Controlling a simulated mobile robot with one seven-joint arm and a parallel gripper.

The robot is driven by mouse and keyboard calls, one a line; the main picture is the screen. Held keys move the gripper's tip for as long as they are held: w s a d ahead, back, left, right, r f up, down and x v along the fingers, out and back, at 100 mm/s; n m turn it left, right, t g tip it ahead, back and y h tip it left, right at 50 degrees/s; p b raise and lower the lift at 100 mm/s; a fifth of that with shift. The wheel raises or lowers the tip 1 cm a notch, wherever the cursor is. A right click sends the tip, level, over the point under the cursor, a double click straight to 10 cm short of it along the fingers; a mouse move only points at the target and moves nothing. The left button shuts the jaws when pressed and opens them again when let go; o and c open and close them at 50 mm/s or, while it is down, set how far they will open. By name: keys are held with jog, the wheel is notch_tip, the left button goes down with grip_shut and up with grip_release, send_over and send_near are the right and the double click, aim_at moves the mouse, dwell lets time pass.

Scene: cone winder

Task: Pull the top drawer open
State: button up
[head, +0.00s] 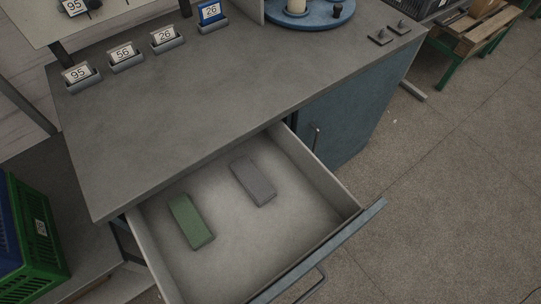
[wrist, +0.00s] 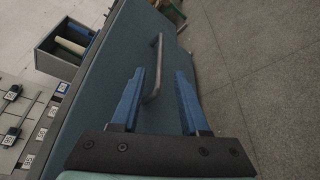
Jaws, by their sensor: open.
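The top drawer (head: 235,265) stands pulled well out from under the grey worktop in the head view. A green block (head: 190,221) and a grey block (head: 253,180) lie apart inside it. Its blue-grey front and bar handle (head: 303,287) show at the bottom edge. My gripper (wrist: 158,72) is open in the wrist view, with blue fingers spread. A grey bar handle (wrist: 155,70) on a teal panel appears between the fingertips; I cannot tell whether they touch it or which panel this is. My gripper is outside the head view.
The worktop (head: 215,105) carries several numbered tag holders at the back and a blue round tray (head: 327,19). A blue cabinet door with a handle (head: 317,138) is right of the drawer. A green crate (head: 35,235) stands at left. Floor (head: 450,190) at right is clear.

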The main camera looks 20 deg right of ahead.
jog(key=shift+v, duration=1.8)
